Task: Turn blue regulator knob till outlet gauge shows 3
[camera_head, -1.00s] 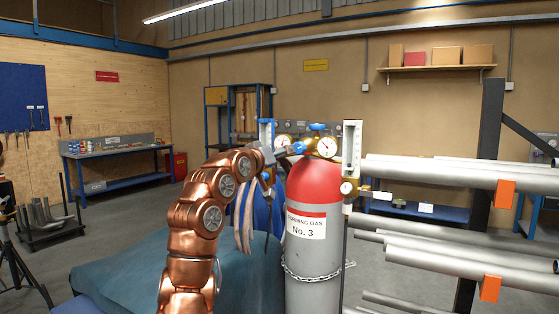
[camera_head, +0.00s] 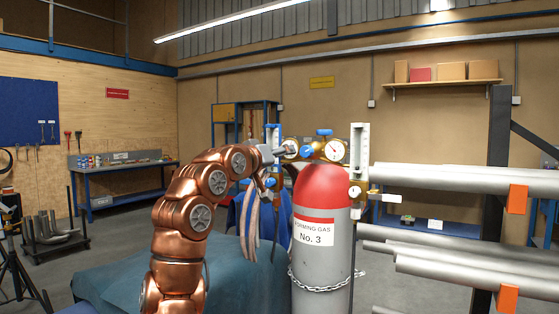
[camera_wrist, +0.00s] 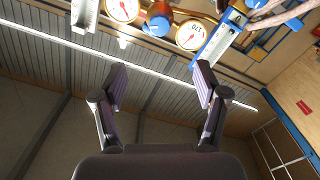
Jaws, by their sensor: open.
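The blue regulator knob (camera_head: 305,151) sits between two round gauges on brass fittings above the red-topped gas cylinder (camera_head: 322,230). In the wrist view the knob (camera_wrist: 158,19) is at the top, with one gauge (camera_wrist: 122,8) on its left and another (camera_wrist: 190,36) on its right. Red needles show, but I cannot read the values or tell which is the outlet gauge. My gripper (camera_head: 276,152) is just left of the gauges in the head view. In the wrist view my gripper (camera_wrist: 161,84) is open and empty, its fingers apart from the knob.
Two upright flow tubes, one on the left (camera_head: 273,137) and one on the right (camera_head: 358,152), flank the gauges. A chain (camera_head: 325,281) circles the cylinder. Hoses (camera_head: 250,210) hang below my gripper. A rack of grey pipes (camera_head: 440,178) stands at right.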

